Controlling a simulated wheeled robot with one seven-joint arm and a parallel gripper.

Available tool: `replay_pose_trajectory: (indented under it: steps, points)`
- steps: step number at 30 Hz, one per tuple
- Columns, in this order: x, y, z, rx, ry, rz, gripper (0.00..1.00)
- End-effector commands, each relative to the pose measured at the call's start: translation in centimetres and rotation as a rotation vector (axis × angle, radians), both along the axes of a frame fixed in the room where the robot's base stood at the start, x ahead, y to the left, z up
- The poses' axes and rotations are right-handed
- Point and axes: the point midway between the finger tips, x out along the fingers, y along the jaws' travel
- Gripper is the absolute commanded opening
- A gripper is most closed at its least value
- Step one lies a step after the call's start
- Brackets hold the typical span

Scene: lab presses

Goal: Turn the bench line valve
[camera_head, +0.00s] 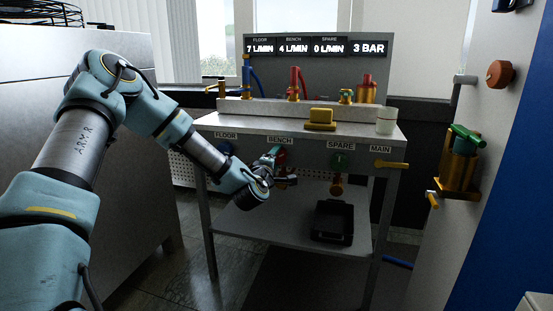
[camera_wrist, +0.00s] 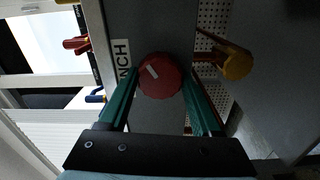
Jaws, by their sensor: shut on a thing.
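The bench line valve is a round red knob with a pale mark on its rim (camera_wrist: 160,76), below the BENCH label (camera_head: 281,141) on the front panel of the bench. My gripper (camera_wrist: 160,84) has its two green fingers on either side of the knob and is shut on it. In the head view my gripper (camera_head: 276,163) reaches the panel under the label and hides most of the knob. The display (camera_head: 317,48) reads floor 7 L/MIN, bench 4 L/MIN, spare 0 L/MIN and 3 BAR.
The blue floor knob (camera_head: 225,147) is left of my gripper. The green spare knob (camera_head: 340,160) and the yellow main lever (camera_head: 391,165) are to the right. A black tray (camera_head: 333,222) sits on the lower shelf. A yellow-ended pipe fitting (camera_wrist: 236,62) is close beside the red knob.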

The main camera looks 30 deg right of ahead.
Motion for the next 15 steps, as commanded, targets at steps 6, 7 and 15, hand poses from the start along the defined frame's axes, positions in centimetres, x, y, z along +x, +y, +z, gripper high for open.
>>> replay_pose_trajectory:
  steps: [6,7,15]
  points:
    - [0.08,0.1,-0.1,-0.124,0.116,0.002,0.1]
    - [0.08,0.1,-0.1,-0.138,0.13,0.002,0.1]
    - [0.06,0.08,-0.11,-0.231,0.216,0.002,0.1]
